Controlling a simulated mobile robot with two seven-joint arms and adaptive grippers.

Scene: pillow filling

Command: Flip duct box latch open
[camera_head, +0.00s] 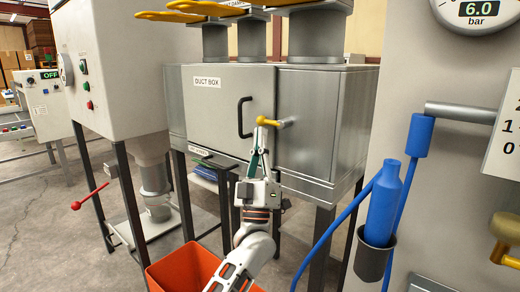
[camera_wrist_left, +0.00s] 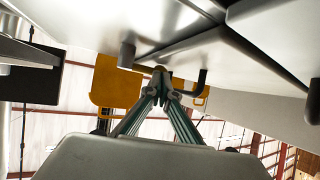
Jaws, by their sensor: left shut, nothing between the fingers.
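The grey metal duct box (camera_head: 225,110) stands on legs, with a "DUCT BOX" label on its closed door. A yellow latch lever (camera_head: 283,123) lies roughly level at the door's right edge, to the right of the black door handle (camera_head: 244,117). My left gripper (camera_head: 258,150) points up just below the latch's left end, its fingers shut and empty. My right gripper is not in view.
An orange bin (camera_head: 185,268) stands on the floor below my left arm. A grey panel with a blue bottle (camera_head: 383,205) and blue hose is at the right. A grey machine (camera_head: 110,70) with a red-knobbed lever (camera_head: 88,196) stands at the left.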

